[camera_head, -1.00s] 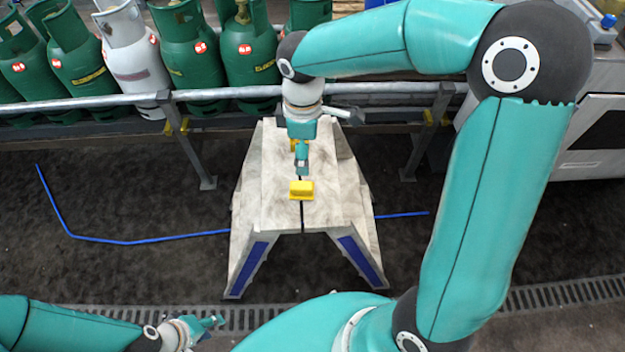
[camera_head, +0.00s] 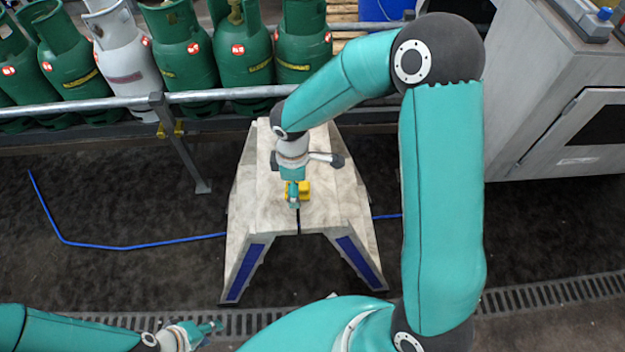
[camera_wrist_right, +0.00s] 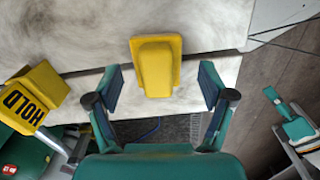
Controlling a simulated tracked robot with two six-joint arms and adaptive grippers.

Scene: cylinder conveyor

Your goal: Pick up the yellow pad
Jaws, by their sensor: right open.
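The yellow pad (camera_head: 305,187) sits on the pale, worn surface of a stand, partly hidden by my right gripper in the head view. In the right wrist view the pad (camera_wrist_right: 155,68) is a raised yellow block on a wider flange. My right gripper (camera_head: 293,199) is above the stand, close to the pad. In the wrist view its dark-padded fingers (camera_wrist_right: 160,88) are open, one on each side of the pad's lower end, with gaps to both sides. My left gripper (camera_head: 212,329) is low at the left, away from the stand; its finger gap is too small to judge.
The pale stand (camera_head: 333,200) has sloping legs and a dark slot. A metal rail (camera_head: 85,105) and several gas bottles (camera_head: 245,65) are behind it. A yellow block marked HOLD (camera_wrist_right: 35,95) is at the wrist view's left. A grey machine (camera_head: 550,100) stands right.

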